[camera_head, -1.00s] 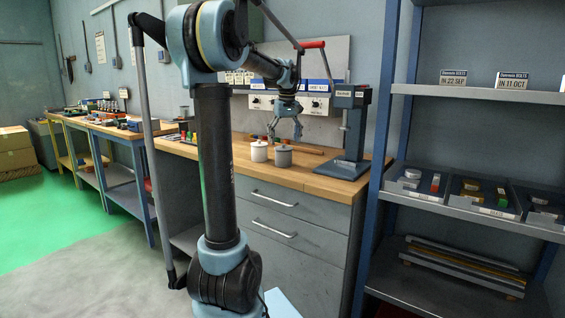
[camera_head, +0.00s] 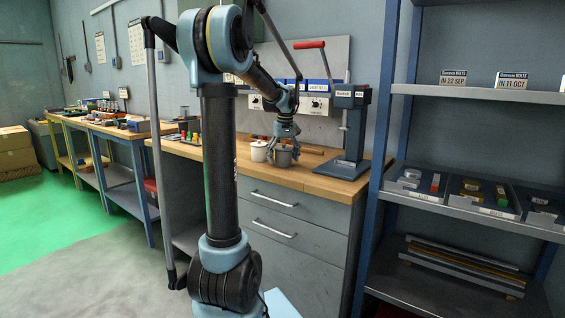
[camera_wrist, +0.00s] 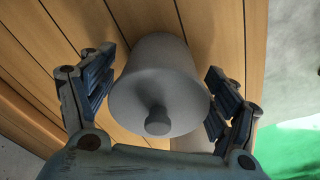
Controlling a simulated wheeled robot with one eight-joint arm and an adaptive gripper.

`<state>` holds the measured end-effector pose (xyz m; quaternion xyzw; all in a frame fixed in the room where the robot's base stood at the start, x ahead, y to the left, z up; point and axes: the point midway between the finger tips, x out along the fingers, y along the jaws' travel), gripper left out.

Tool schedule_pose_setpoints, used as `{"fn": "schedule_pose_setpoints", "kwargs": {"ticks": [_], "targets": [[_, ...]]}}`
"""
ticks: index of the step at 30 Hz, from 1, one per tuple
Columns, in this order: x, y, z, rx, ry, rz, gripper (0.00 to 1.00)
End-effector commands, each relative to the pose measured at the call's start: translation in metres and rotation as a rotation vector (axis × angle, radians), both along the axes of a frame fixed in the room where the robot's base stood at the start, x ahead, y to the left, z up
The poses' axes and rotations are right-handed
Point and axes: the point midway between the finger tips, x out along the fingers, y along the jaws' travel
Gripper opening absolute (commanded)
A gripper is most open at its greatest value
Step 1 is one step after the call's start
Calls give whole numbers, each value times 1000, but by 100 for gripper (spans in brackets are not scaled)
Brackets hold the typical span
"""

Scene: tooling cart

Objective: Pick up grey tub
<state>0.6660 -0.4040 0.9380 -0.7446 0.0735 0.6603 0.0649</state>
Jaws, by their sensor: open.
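The grey tub (camera_head: 282,158) stands upright on the wooden top of the cart. In the wrist view the grey tub (camera_wrist: 160,88) is round, with a knobbed lid facing the camera. My gripper (camera_head: 284,150) is lowered over it. In the wrist view my gripper (camera_wrist: 160,95) is open, with one finger on each side of the tub. A gap shows at the left finger; the right finger is very close to the tub, and I cannot tell if it touches. The tub's far side is partly hidden.
A white tub (camera_head: 259,152) stands just left of the grey tub. A blue press with a red handle (camera_head: 351,135) stands to the right. A wooden strip (camera_head: 308,151) lies behind. Bare worktop (camera_head: 300,178) lies in front, and a blue-framed shelf (camera_head: 470,98) stands at the right.

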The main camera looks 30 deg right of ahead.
Motion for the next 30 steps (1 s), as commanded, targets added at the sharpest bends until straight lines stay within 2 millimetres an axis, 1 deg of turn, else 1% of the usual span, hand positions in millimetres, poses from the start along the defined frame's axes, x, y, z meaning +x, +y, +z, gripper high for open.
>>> {"fn": "schedule_pose_setpoints", "kwargs": {"ticks": [2,5,6,8,18,22,26,30], "targets": [[0,0,0,0,0,0,80],[0,0,0,0,0,0,60],[0,0,0,0,0,0,51],[0,0,0,0,0,0,37],[0,0,1,0,0,0,36],[0,0,6,0,0,0,36],[0,0,22,0,0,0,36],[0,0,46,0,0,0,36]]}}
